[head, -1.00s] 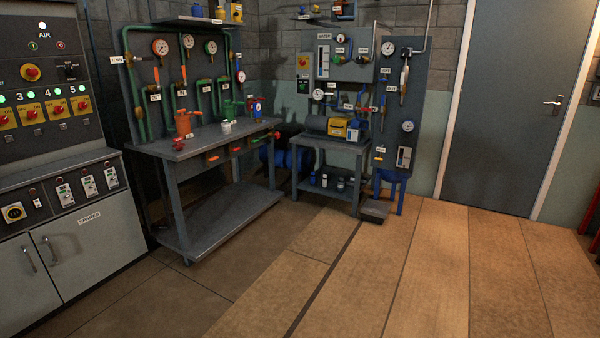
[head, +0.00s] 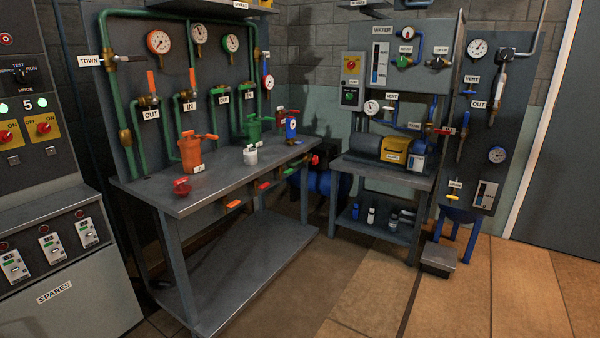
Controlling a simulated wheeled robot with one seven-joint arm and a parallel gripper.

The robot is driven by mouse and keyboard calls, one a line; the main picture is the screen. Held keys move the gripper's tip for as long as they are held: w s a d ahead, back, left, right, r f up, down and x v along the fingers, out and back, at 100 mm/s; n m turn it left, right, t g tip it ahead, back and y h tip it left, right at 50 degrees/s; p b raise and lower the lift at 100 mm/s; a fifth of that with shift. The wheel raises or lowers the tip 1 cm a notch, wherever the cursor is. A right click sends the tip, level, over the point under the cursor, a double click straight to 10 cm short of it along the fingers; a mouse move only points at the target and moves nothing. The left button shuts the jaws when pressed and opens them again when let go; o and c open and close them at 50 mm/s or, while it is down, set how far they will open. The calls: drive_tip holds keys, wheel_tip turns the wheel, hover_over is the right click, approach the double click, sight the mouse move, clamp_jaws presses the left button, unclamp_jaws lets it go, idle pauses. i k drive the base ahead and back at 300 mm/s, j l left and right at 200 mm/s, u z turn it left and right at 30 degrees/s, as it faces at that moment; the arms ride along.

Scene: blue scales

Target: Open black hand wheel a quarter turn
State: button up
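No black hand wheel can be made out for certain in the head view. A small dark fitting (head: 507,53) sits on the pipe at the top of the right panel (head: 515,125), beside a round gauge; it is too small to tell whether it is a hand wheel. Small valves with coloured handles show on the water panel (head: 400,60) and on the gauge board (head: 215,75) behind the bench. My gripper is not in view.
A grey workbench (head: 150,188) carries an orange canister (head: 190,152), a white pot (head: 250,155) and a green canister. A smaller table (head: 385,178) holds a yellow-and-grey machine. A switch cabinet (head: 50,260) stands left. A stool and step stand right; floor (head: 380,290) is clear in front.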

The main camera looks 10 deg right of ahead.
sight(437, 62)
drive_tip(key=i, duration=2.4)
drive_tip(key=i+z, duration=0.15)
drive_tip(key=i, duration=0.4)
drive_tip(key=i+j+z, duration=0.1)
drive_tip(key=i, duration=0.45)
